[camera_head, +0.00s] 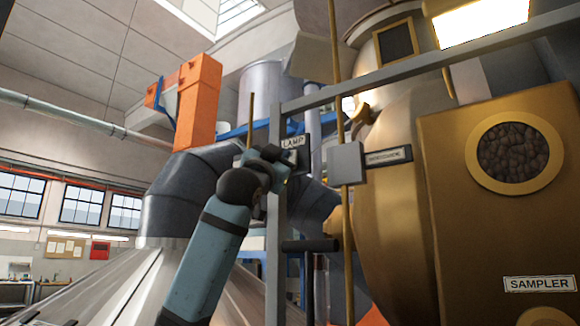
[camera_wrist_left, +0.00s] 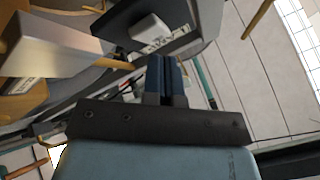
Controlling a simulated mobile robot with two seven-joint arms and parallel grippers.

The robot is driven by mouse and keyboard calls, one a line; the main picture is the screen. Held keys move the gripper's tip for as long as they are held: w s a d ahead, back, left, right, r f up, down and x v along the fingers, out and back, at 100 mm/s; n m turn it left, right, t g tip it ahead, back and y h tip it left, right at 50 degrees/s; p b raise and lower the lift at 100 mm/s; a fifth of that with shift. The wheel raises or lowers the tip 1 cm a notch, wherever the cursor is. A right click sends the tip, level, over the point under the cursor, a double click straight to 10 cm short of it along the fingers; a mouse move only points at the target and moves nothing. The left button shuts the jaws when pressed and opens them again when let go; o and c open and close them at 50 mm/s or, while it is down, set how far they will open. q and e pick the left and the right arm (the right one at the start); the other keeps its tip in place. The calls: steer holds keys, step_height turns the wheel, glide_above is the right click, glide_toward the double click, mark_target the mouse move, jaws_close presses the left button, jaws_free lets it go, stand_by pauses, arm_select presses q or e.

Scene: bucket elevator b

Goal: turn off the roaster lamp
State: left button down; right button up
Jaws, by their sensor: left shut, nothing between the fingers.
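The sign reading LAMP (camera_head: 293,142) is on the grey metal post, just above my left gripper (camera_head: 284,163) in the head view. In the left wrist view my left gripper (camera_wrist_left: 167,62) is shut with nothing between its fingers. Just beyond its tips is a dark plate (camera_wrist_left: 187,42) with a raised white block (camera_wrist_left: 150,28), apparently the lamp switch. The tips look close to the plate's edge; I cannot tell whether they touch it. In the head view my gripper and wrist hide the switch, and its position is unclear. My right gripper is not in view.
The brass roaster (camera_head: 388,210) stands right of the post (camera_head: 277,230), with a SAMPLER panel (camera_head: 470,225) and a round bean window (camera_head: 520,152). A grey box (camera_head: 347,163) sits on a brass rod close to my gripper. A large metal cone (camera_head: 125,285) is at lower left.

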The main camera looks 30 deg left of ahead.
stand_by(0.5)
arm_select(q)
steer(key=shift+w, duration=0.1)
steer(key=shift+w, duration=0.35)
steer(key=shift+w+d+f, duration=0.1)
steer(key=shift+w, duration=0.3)
stand_by(0.8)
steer(key=shift+s, duration=0.1)
steer(key=shift+s, duration=0.85)
